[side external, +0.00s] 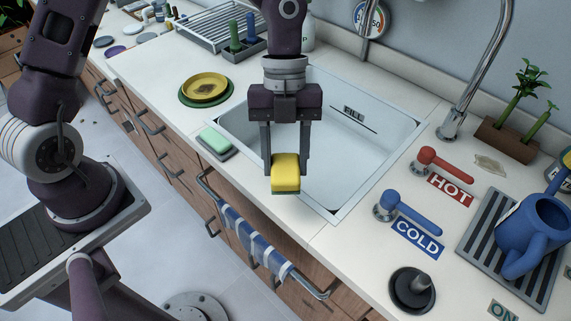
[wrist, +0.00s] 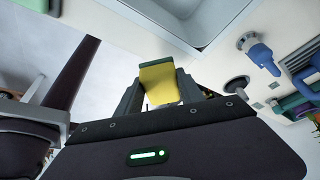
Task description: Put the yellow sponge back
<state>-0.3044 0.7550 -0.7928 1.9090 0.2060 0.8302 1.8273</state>
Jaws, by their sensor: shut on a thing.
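The yellow sponge (side external: 286,170) has a dark green underside and is held between the two fingers of my gripper (side external: 287,160). In the side external view it hangs in front of the sink's near-left part; its height above the counter is hard to tell. In the wrist view the sponge (wrist: 159,84) sits between the fingertips of my gripper (wrist: 160,90), with a green-brown edge at its far end. A pale green sponge or soap (side external: 214,139) lies on a small grey tray (side external: 228,154) at the sink's left edge.
The white sink (side external: 345,170) is empty. Yellow and green plates (side external: 185,98) with a brown stain sit at left. Red (side external: 445,163) and blue (side external: 410,211) tap handles, a drain mat (side external: 480,262) and a blue watering can (side external: 535,232) stand at right. A striped towel (side external: 254,243) hangs in front.

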